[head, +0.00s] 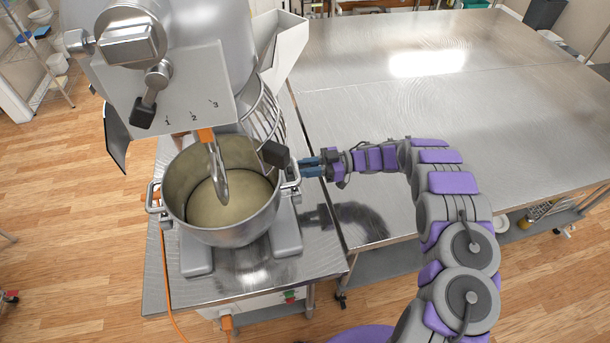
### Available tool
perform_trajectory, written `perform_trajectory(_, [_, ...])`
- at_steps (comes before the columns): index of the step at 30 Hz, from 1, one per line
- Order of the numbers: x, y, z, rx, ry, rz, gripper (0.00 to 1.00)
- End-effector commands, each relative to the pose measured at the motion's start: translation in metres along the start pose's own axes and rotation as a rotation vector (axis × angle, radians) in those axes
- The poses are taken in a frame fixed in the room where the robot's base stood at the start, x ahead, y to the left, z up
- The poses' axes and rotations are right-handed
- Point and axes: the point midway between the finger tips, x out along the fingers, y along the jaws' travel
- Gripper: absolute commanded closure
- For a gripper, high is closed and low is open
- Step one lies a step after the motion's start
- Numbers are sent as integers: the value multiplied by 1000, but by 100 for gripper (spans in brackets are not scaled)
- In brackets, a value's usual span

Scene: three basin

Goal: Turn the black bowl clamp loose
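The black bowl clamp (275,154) is a dark block at the right rim of the steel mixer bowl (228,236). The bowl sits in the stand mixer and holds pale dough or batter. My gripper (306,166) has blue fingers and is just to the right of the clamp, close to the bowl's right handle (291,181). The fingers point left toward the clamp. They are small here, and I cannot tell whether they touch it or how far apart they are.
The mixer head (180,85), with a black-knobbed lever (143,112), hangs over the bowl. A wire guard (266,115) stands behind the clamp. The large steel table (400,110) at right is bare. An orange cable (166,280) hangs at the front left.

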Motion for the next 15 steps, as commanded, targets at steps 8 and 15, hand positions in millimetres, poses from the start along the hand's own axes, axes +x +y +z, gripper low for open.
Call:
perform_trajectory(8, [-2, 6, -2, -5, 0, -57, 100])
perform_trajectory(15, [-2, 6, -3, -4, -1, -59, 100])
